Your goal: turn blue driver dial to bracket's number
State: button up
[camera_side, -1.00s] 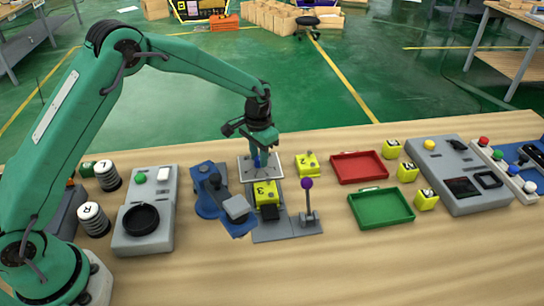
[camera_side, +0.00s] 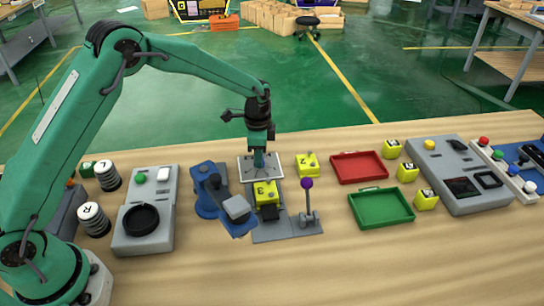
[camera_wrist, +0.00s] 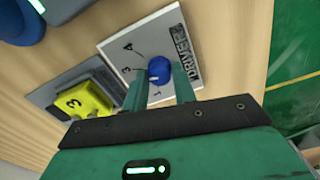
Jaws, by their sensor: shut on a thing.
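The white driver plate (camera_wrist: 112,47) carries printed numbers and the word DRIVER. The blue dial (camera_wrist: 159,68) stands on it between the fingers of my gripper (camera_wrist: 163,84), which is shut on the dial. A small light mark shows on the dial, but the number it points to is hard to read. In the side view my gripper (camera_side: 259,161) reaches down to the driver plate (camera_side: 244,172) and hides the dial. The yellow bracket block (camera_wrist: 86,97) bears a 3 and sits in a grey fixture beside the plate. It also shows in the side view (camera_side: 266,193).
A blue device (camera_side: 205,185) stands close left of the plate. A purple-knobbed lever (camera_side: 307,184) stands right of the bracket. A red tray (camera_side: 358,167), a green tray (camera_side: 382,208) and yellow blocks lie farther right. The front of the table is clear.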

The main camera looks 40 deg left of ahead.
jog(key=shift+r, duration=0.1)
dwell(0.3)
jog(key=o, duration=1)
jog(key=shift+r, duration=3.85)
